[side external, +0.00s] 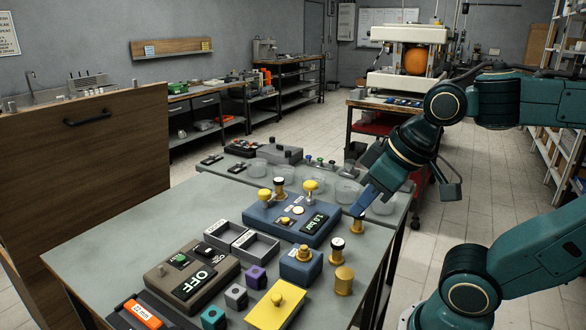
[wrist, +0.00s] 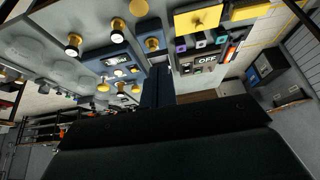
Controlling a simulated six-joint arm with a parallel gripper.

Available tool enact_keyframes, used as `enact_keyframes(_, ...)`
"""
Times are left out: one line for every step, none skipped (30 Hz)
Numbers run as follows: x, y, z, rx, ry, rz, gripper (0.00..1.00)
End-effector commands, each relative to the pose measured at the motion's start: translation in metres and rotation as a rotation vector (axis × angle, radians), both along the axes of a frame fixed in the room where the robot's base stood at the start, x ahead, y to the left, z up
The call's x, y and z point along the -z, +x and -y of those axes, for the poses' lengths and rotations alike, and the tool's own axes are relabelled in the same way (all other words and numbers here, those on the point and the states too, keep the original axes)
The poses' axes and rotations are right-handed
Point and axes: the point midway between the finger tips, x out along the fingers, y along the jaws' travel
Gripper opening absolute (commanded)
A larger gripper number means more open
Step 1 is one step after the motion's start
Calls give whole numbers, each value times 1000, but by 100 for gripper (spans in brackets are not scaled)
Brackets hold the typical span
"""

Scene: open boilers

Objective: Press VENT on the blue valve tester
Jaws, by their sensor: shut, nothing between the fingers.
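The blue valve tester (side external: 263,217) sits on the grey table, with yellow-topped fittings along its back and a display reading 1.0 bar (side external: 314,223). A pale round button (side external: 298,210) and a small yellow knob (side external: 284,221) show on its top. The lettering beside them is too small to read, so I cannot tell which is VENT. In the wrist view the tester (wrist: 120,66) is left of the fingers. My gripper (side external: 357,210) is shut and empty, just right of the tester and apart from its buttons. Its blue fingers also show in the wrist view (wrist: 159,68).
A small blue block with a brass fitting (side external: 301,265) and loose brass fittings (side external: 344,281) stand in front. A brown OFF device (side external: 185,281), grey trays (side external: 222,235), coloured cubes and a yellow plate (side external: 262,312) crowd the front. Glass dishes (side external: 347,190) stand behind.

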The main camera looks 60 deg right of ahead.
Motion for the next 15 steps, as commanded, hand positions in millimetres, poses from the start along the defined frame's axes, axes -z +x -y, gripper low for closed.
enact_keyframes(0, 4, 1, 7, 4, 0, 0)
enact_keyframes(0, 7, 1, 12, 7, 2, 0)
enact_keyframes(0, 12, 2, 18, 11, 5, 0)
enact_keyframes(0, 16, 2, 24, 15, 7, 0)
enact_keyframes(0, 19, 3, 31, 19, 9, 0)
enact_keyframes(0, 25, 4, 41, 25, 13, 0)
enact_keyframes(1, 30, 4, 48, 31, 16, 0)
enact_keyframes(1, 35, 5, 55, 37, 20, 0)
enact_keyframes(1, 42, 7, 67, 45, 25, 0)
enact_keyframes(1, 47, 8, 74, 52, 30, 0)
enact_keyframes(2, 53, 9, 84, 60, 33, 0)
enact_keyframes(3, 60, 11, 96, 70, 38, 0)
enact_keyframes(3, 66, 13, 105, 78, 43, 0)
enact_keyframes(4, 71, 15, 114, 86, 47, 0)
enact_keyframes(5, 79, 17, 127, 98, 54, 0)
